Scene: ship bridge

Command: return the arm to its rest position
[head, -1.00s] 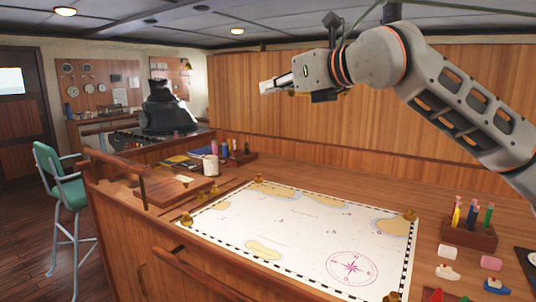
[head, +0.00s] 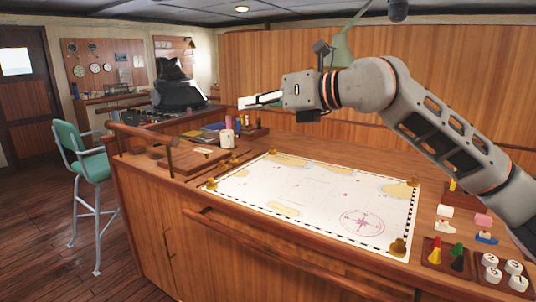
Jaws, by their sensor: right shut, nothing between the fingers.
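My right arm comes in from the right edge in the head view and reaches left over the chart table. Its gripper (head: 262,100) points left, well above the chart (head: 310,190), and is shut with nothing in it. The chart lies flat on the wooden table, with brass weights at its corners. My left arm and gripper do not show. My right forearm hides part of the table's right side.
Right of the chart are small boat pieces (head: 487,238), a tray of coloured pawns (head: 445,254) and white round pieces (head: 491,261). A white mug (head: 227,138) stands at the table's far left end. A green chair (head: 85,165) stands on open floor at left.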

